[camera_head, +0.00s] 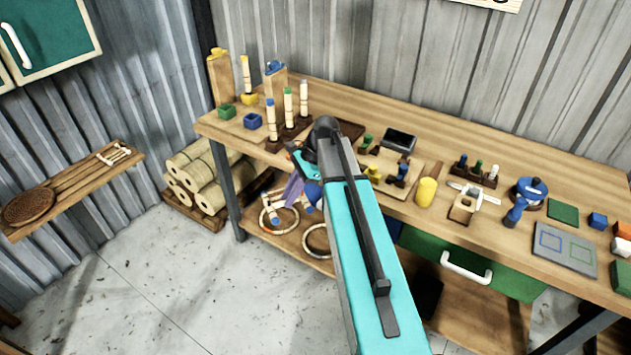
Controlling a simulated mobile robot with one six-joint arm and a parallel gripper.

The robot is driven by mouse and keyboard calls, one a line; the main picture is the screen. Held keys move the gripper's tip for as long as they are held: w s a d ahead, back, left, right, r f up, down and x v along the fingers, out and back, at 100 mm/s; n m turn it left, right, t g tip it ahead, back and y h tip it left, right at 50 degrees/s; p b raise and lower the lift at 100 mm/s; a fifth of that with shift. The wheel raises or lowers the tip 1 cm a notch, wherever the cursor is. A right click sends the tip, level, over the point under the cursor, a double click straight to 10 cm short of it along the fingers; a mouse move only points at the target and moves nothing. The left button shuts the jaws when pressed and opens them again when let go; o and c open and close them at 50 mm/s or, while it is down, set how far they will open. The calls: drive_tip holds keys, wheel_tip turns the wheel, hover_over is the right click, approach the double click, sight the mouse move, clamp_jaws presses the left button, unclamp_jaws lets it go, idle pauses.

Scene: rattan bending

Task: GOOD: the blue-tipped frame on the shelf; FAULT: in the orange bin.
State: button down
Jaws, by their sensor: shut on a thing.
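My gripper (297,187) is in front of the workbench's left part, seen partly behind my own arm. It is shut on a small pale rattan frame (268,198) with blue tips, which hangs below the jaws. Much of this frame is hidden by the gripper and arm. A wooden wall shelf (72,190) is at the left, apart from the gripper. It bears a brown woven round piece (28,207) and a small pale rattan frame (115,154). I cannot make out an orange bin; only a small orange patch shows at the right edge.
The workbench (330,100) carries posts, coloured blocks, trays and a yellow cylinder (426,191). Rattan rings (317,240) lie on its lower board. A green drawer (420,243) is under the bench. The floor at lower left is clear.

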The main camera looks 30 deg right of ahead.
drive_tip(key=s+a+f+n+g+b, duration=0.1)
drive_tip(key=a+f+n+g, duration=0.1)
drive_tip(key=a+f+n, duration=0.1)
drive_tip(key=s+a+f+n+g+h+b, duration=0.1)
drive_tip(key=s+a+f+n+g, duration=0.1)
drive_tip(key=a+n, duration=0.3)
drive_tip(key=shift+s+a+f, duration=0.25)
drive_tip(key=shift+a+f, duration=0.3)
drive_tip(key=shift+f, duration=0.05)
drive_tip(key=shift+s, duration=0.1)
